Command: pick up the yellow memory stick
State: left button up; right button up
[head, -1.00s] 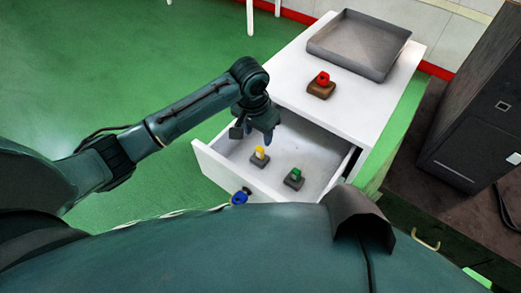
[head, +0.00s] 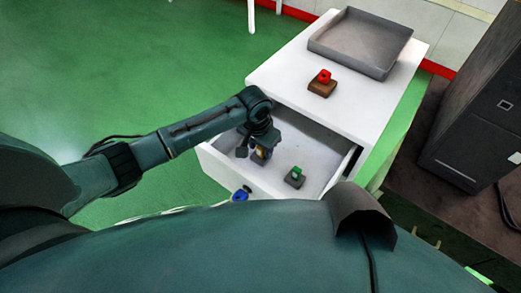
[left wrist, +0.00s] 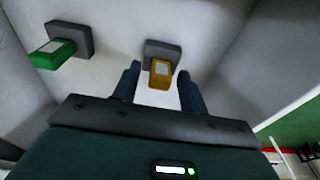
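The yellow memory stick (left wrist: 160,74) stands in a dark grey base inside the open drawer. In the head view my left gripper (head: 262,155) is over it and hides most of it. In the left wrist view the two fingers of my left gripper (left wrist: 159,84) are open, one on each side of the yellow stick, with gaps between. The green memory stick (head: 296,171) stands in its own base to the right in the drawer; it also shows at the upper left of the left wrist view (left wrist: 52,54). My right gripper is not in view.
The white drawer (head: 322,165) is pulled out of a white cabinet (head: 377,105). On the cabinet top are a red stick (head: 323,76) in a brown base and a grey tray (head: 362,47). A blue object (head: 240,195) is at the drawer front. A dark cabinet (head: 480,110) stands right.

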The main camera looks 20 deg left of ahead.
pick_arm(q)
jog(key=c, duration=0.5)
grip_shut()
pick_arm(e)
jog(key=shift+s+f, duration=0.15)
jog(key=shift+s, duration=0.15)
pick_arm(q)
jog(key=shift+r, duration=0.15)
